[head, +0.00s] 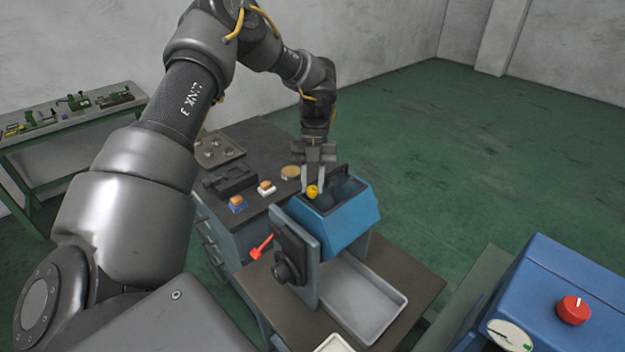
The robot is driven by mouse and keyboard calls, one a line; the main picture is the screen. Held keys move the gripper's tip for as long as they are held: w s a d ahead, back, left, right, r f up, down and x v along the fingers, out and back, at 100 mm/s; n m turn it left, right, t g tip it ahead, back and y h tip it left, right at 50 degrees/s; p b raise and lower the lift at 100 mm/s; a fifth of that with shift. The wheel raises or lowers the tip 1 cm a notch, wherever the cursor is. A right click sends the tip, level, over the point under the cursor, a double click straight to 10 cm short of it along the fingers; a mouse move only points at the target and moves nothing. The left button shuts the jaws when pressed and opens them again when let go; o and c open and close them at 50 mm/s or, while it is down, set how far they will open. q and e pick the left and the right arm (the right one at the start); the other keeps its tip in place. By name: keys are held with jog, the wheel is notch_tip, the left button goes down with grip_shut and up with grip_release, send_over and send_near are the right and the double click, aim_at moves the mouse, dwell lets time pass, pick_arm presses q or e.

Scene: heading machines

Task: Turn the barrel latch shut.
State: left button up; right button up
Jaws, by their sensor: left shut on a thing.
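The blue angular barrel (345,228) is mounted beside an upright grey plate (291,238). Its top has a dark framed area, partly hidden by my gripper. A yellow knob (312,191), which looks like the latch, sits at the near left edge of that top. My left gripper (313,186) reaches down from above, with its fingers at the yellow knob, and is shut on it. The fingers hide part of the knob, so I cannot tell how far it is turned. My right gripper is out of view.
A red lever (262,247) and a dark round hub (289,270) stick out from the plate. A pale tray (362,297) lies under the barrel. The workbench (262,140) behind holds small blocks and a dark tray (216,151). A blue machine with a red knob (573,309) stands at right.

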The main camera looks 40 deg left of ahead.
pick_arm(q)
jog(key=o, duration=1)
jog(key=shift+w+a+r, duration=0.15)
jog(key=shift+w+r, duration=0.05)
jog(key=shift+r, duration=0.25)
jog(key=p+v, duration=0.3)
jog(key=v, duration=0.3)
jog(key=shift+r, duration=0.25)
jog(key=shift+a, duration=0.15)
